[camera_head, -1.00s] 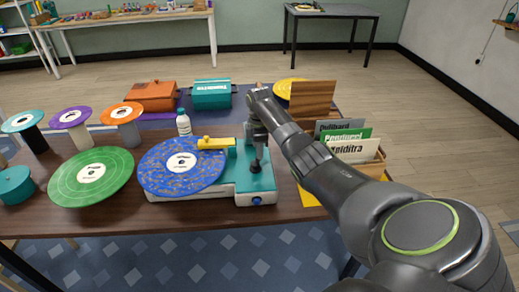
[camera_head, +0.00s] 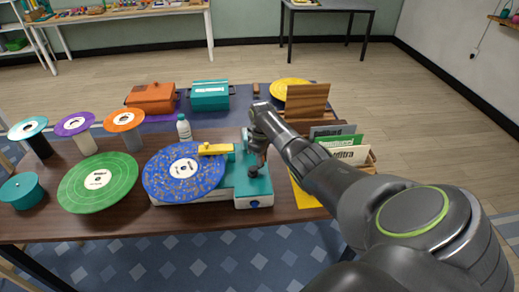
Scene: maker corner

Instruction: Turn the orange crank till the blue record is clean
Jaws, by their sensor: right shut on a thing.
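The blue record (camera_head: 184,172) lies flat on the white and teal cleaning machine (camera_head: 253,187). It has a white label and is speckled with orange-brown marks. A yellow arm (camera_head: 215,149) reaches over its right side. My right gripper (camera_head: 256,166) points down over the machine's teal right part, shut where the crank stands. The orange crank itself is hidden by the gripper; I see no orange there. My left gripper is not in view.
A green record (camera_head: 98,182) lies left of the machine, with several records on stands behind it. A small bottle (camera_head: 184,128) stands behind the blue record. A crate of record sleeves (camera_head: 369,165) sits to the right, close to my right arm.

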